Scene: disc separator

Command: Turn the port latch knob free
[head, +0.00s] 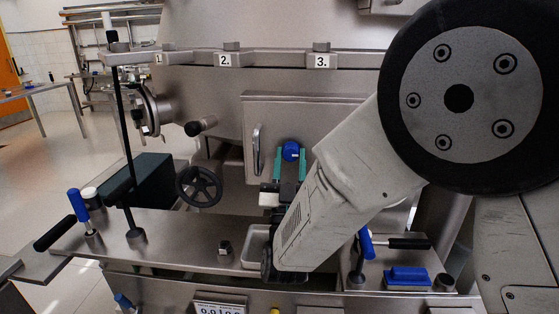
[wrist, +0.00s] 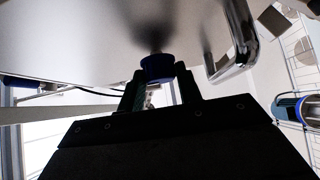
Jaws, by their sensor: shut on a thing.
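The port latch knob (head: 291,151) is a small blue knob on the steel front below the row of numbered labels. It also shows in the wrist view (wrist: 157,67), on a dark, blurred base against the metal surface. My gripper (head: 290,162) has its two green fingers on either side of the knob and is shut on it. In the wrist view, the dark fingers (wrist: 159,80) flank the knob's lower part. The knob's far side is hidden.
A steel door handle (head: 257,150) stands left of the knob. A black handwheel (head: 199,187) and a black-tipped lever (head: 201,126) are further left. Blue-handled levers (head: 78,205) and a blue block (head: 407,276) sit on the lower ledge. A small steel tray (head: 254,259) lies below my gripper.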

